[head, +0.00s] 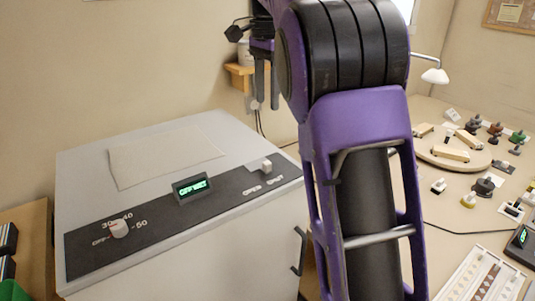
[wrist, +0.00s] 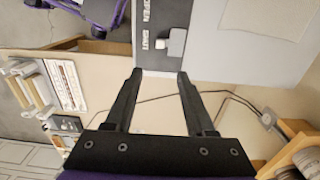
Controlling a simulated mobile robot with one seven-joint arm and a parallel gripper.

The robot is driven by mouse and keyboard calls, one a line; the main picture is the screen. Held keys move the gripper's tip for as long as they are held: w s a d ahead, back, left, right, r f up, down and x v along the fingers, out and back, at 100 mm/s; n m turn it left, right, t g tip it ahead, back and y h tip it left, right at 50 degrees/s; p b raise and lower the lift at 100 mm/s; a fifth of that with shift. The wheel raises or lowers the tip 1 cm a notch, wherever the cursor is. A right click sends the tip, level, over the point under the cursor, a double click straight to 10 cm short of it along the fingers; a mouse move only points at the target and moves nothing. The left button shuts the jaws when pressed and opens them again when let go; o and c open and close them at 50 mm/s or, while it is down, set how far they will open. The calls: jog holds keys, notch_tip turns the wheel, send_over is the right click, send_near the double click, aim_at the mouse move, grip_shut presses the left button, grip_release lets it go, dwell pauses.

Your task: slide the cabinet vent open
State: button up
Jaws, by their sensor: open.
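The cabinet (head: 225,240) is a pale grey box with a dark control strip along the front of its top. The vent slider is a small white block (head: 266,166) at the right end of that strip, by the labels OPEN and SHUT. In the wrist view the slider block (wrist: 177,43) sits beside the word SHUT. My gripper (head: 264,107) hangs above and behind the cabinet's right rear side in the head view, apart from the slider. In the wrist view my gripper's fingers (wrist: 160,77) are spread and empty, with the slider just beyond their tips.
The strip also bears a white dial (head: 119,228) and a small lit display (head: 192,187). A sheet (head: 165,155) lies on the cabinet top. A bench (head: 450,215) with a round turntable (head: 450,153) and several small parts is to the right. A wooden shelf (head: 240,75) is on the wall.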

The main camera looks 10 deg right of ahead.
aim_at(267, 162)
notch_tip(267, 162, down, 17)
jog(key=b, duration=0.4)
jog(key=shift+b, duration=0.3)
jog(key=shift+c, duration=0.3)
grip_shut()
dwell(0.7)
